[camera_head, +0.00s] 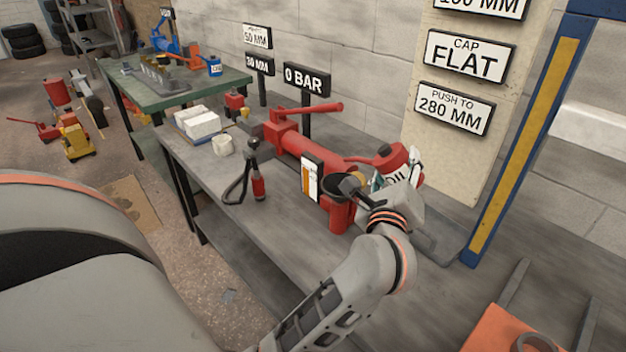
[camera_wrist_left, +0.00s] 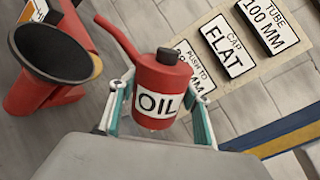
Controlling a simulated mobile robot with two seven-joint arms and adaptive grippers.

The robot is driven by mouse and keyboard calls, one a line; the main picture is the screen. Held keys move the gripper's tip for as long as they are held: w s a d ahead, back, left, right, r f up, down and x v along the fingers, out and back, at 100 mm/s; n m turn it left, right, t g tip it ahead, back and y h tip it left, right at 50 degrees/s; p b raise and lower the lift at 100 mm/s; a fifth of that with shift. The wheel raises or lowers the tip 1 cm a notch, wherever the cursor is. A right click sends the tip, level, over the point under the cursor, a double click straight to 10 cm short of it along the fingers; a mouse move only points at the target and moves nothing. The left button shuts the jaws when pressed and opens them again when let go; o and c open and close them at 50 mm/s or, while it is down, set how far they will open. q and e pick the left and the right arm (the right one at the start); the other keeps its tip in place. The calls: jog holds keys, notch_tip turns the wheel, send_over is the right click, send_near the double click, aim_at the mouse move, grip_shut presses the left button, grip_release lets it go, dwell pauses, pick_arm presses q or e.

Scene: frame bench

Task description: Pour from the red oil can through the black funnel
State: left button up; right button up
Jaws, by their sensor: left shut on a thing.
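The red oil can (camera_head: 390,157) with a dark cap and a white OIL label is held by my left gripper (camera_head: 398,176). The wrist view shows the can (camera_wrist_left: 158,82) between the two teal-and-white fingers of this gripper (camera_wrist_left: 160,103). Its thin red spout (camera_wrist_left: 120,38) points to the upper left there. The black funnel (camera_head: 338,188) stands on the red pump body, left of the can; its open mouth also shows in the left wrist view (camera_wrist_left: 50,48). The can looks roughly upright and apart from the funnel. No liquid shows. My right gripper is not in view.
The red pump (camera_head: 300,148) lies along the grey bench (camera_head: 215,195). A black-and-red tool (camera_head: 258,180) and white boxes (camera_head: 200,125) stand left of it. A signboard (camera_head: 440,150) and a blue-yellow post (camera_head: 525,140) rise at the right.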

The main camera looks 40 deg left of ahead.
pick_arm(q)
jog(key=shift+r, duration=0.15)
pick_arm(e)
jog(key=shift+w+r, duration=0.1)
pick_arm(q)
jog(key=shift+m+p, duration=0.4)
jog(key=shift+m, duration=0.1)
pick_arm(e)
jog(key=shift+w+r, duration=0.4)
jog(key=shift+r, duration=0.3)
pick_arm(q)
jog(key=shift+m, duration=0.3)
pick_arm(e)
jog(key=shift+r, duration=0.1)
pick_arm(q)
jog(key=shift+a+m+p, duration=0.1)
jog(key=shift+m+p, duration=0.3)
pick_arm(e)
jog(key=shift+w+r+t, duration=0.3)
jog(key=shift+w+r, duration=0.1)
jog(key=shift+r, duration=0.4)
pick_arm(q)
jog(key=shift+f, duration=0.2)
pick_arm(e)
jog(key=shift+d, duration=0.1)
